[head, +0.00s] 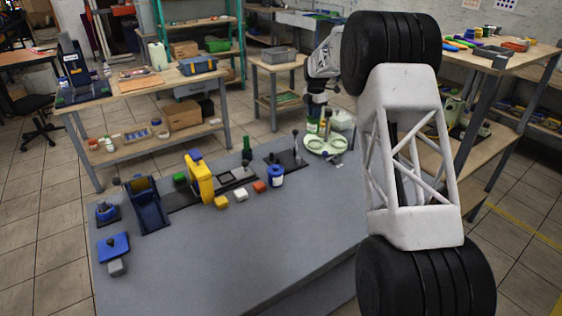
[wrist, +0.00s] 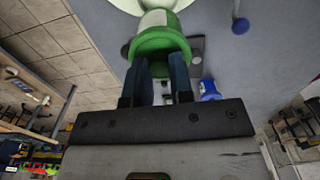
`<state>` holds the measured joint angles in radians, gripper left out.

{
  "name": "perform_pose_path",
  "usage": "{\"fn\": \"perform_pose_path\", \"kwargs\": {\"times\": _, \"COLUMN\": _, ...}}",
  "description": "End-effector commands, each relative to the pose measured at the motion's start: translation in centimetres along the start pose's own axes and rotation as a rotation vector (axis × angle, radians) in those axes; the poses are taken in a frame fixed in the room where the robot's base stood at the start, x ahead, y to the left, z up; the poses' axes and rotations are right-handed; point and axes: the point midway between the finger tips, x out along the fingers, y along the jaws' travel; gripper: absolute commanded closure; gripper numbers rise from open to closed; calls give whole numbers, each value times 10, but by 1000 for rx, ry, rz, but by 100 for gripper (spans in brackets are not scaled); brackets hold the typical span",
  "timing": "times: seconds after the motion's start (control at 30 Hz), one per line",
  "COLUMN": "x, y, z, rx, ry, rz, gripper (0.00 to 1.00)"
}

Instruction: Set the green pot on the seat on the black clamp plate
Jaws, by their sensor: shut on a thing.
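My gripper (head: 318,118) is at the far right of the grey table, by the pale round tray (head: 328,150). In the wrist view its two dark fingers (wrist: 160,78) are closed on the green pot (wrist: 160,40), which has a white part beyond its green rim. In the head view the pot is small and partly hidden by the gripper. I cannot tell whether it touches the tray. The black clamp plate (head: 283,159), with upright dark levers, lies left of the gripper. The seat on it is too small to make out.
A green bottle (head: 246,146), a yellow stand (head: 200,182) and small yellow, white and red blocks are further left. The front of the grey table (head: 220,255) is clear.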

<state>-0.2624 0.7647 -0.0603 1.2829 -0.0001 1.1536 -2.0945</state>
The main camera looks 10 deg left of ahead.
Motion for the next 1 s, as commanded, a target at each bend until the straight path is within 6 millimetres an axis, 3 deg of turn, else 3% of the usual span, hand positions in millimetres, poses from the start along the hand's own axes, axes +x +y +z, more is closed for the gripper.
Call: {"fn": "perform_pose_path", "kwargs": {"times": 1.0, "x": 0, "y": 0, "z": -72, "rx": 0, "ry": 1, "rz": -1, "gripper": 86}}
